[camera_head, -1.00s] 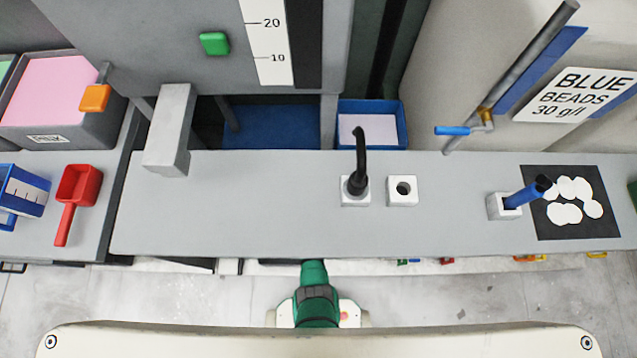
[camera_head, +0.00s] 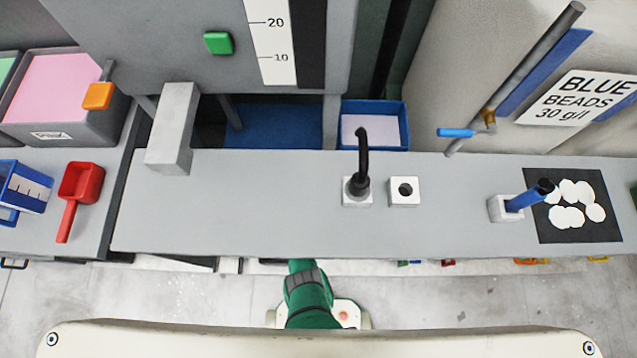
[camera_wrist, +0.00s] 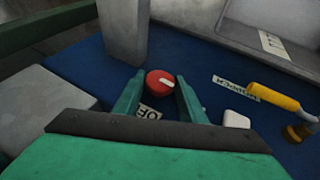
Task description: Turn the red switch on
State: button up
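The red switch (camera_wrist: 157,79) is a round red knob with a pale bar across it, on a dark blue panel (camera_wrist: 72,63) in the wrist view. A white label (camera_wrist: 149,112), partly covered, lies just below the knob. My gripper (camera_wrist: 154,88) is open, with its two green fingers pointing at the knob, one to each side. I cannot tell whether the fingers touch it. The knob does not show in the head view, where my green arm (camera_head: 308,290) reaches under the front edge of the grey bench (camera_head: 250,215).
In the wrist view a grey post (camera_wrist: 124,28) stands behind the knob. A yellow handle (camera_wrist: 272,96) and a white block (camera_wrist: 236,119) are to the right. A grey block (camera_wrist: 50,105) is at the left.

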jog(key=o, duration=0.4)
jog(key=shift+s+f, duration=0.1)
jog(key=shift+s, duration=0.1)
jog(key=shift+w, duration=0.1)
jog(key=shift+r, duration=0.2)
jog(key=shift+v, duration=5.25)
